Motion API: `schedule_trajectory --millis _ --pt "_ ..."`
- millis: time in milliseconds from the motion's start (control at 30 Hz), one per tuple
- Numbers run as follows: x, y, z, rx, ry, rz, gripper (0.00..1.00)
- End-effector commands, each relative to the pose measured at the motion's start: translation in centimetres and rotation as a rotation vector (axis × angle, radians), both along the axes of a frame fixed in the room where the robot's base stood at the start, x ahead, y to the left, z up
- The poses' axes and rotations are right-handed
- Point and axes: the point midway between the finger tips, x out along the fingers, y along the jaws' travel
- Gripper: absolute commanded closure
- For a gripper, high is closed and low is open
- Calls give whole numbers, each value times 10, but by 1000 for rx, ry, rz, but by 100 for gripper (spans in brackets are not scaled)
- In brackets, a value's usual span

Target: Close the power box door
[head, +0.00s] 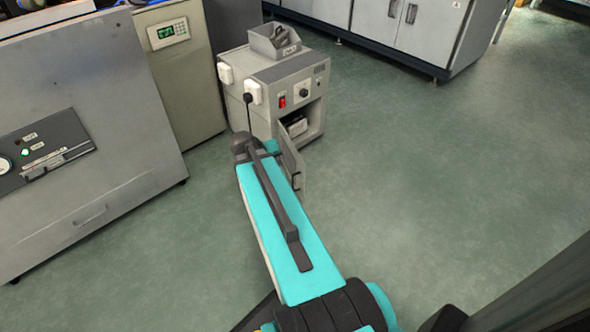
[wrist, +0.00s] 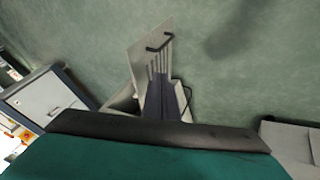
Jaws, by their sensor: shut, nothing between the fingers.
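The power box (head: 262,112) is a grey cabinet on the floor at the upper middle of the head view. Its small door (head: 293,163) stands open, swung out toward me, baring the lower compartment. In the wrist view the door (wrist: 142,56) is a pale panel, with a black handle (wrist: 159,42) near its top. My gripper (wrist: 160,66) shows in the wrist view as narrow fingers shut together, with nothing held. It overlaps the door panel; I cannot tell whether they touch. In the head view my teal arm hides the gripper and part of the door.
A large grey machine (head: 90,130) stands at the left, a beige cabinet (head: 180,75) behind it. A metal tray (head: 274,42) sits on the power box. White cabinets (head: 400,30) line the back. The green floor (head: 430,170) is clear at the right.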

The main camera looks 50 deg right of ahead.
Motion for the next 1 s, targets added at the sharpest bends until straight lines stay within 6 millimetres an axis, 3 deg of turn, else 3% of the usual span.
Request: schedule_trajectory --millis 167,633,1000 --pt "1 -13 4 -23 -20 -15 100" --pt "1 -15 4 -25 -20 -17 100" --pt "6 -36 -25 -24 -21 -19 100"
